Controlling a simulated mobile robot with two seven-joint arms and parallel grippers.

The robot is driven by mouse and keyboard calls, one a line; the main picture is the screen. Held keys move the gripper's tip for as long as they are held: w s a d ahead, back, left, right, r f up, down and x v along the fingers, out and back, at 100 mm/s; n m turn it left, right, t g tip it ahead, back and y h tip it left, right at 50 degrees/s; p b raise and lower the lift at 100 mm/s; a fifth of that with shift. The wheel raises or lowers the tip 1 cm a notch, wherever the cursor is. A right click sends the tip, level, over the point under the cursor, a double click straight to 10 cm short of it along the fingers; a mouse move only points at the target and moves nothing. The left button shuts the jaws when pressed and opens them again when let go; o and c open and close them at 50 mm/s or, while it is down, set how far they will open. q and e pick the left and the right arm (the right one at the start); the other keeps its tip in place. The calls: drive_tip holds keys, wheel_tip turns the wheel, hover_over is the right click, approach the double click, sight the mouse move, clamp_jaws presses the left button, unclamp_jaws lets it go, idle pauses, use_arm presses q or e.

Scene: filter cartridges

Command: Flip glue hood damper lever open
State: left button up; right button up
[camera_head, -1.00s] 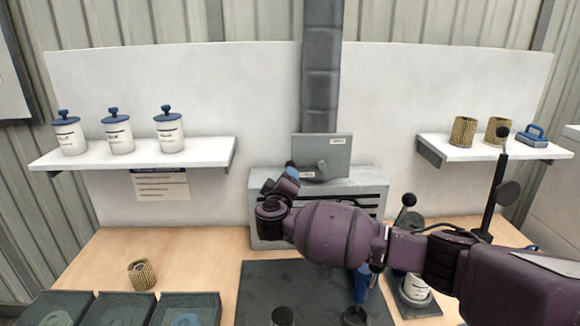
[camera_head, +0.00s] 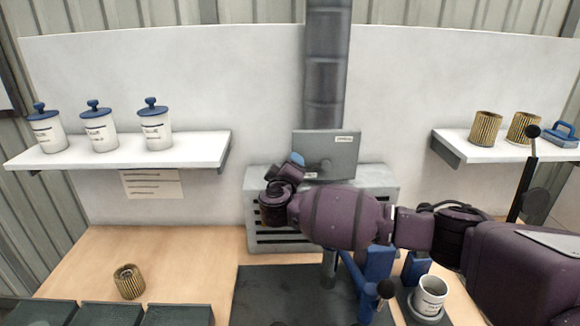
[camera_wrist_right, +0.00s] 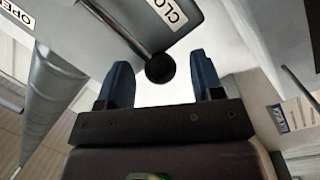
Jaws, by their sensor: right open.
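The glue hood's grey damper box (camera_head: 335,148) stands on the slotted hood (camera_head: 375,178) at the back of the bench, below the dark duct. In the right wrist view its grey plate (camera_wrist_right: 130,22) bears an "OPEN" label at the far left and a partly cut-off "CLO" label. The lever's round black knob (camera_wrist_right: 160,68) shows between the fingertips of my right gripper (camera_wrist_right: 161,78), with space on both sides. That gripper is open. In the head view my right gripper (camera_head: 296,160) is in front of the damper box, mostly hidden by its own wrist. My left gripper is not in view.
A left shelf (camera_head: 190,150) holds lidded white jars. A right shelf (camera_head: 465,143) holds pleated cartridges and a blue tool. A blue press (camera_head: 378,262), a white cup (camera_head: 430,293) and an upright black stand (camera_head: 526,175) are near my right arm. A cartridge (camera_head: 129,281) stands front left.

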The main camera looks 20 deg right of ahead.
sight(297, 147)
drive_tip(key=shift+s, duration=0.15)
clamp_jaws()
drive_tip(key=shift+r+m, duration=0.15)
drive_tip(key=shift+m, duration=0.15)
drive_tip(key=shift+s+d+r+m+g+y, duration=0.15)
drive_tip(key=shift+d+r+m+y, duration=0.1)
drive_tip(key=shift+r+m, duration=0.65)
drive_tip(key=shift+s+d+r+m+g+y, duration=0.1)
drive_tip(key=shift+d+r+m+g+y, duration=0.15)
drive_tip(key=shift+r+m, duration=0.7)
drive_tip(key=shift+s+d+r+m+g+y, duration=0.1)
drive_tip(key=shift+d+r+m, duration=0.2)
drive_tip(key=shift+r+m, duration=0.6)
drive_tip(key=shift+f+m, duration=0.25)
drive_tip(key=shift+f, duration=0.05)
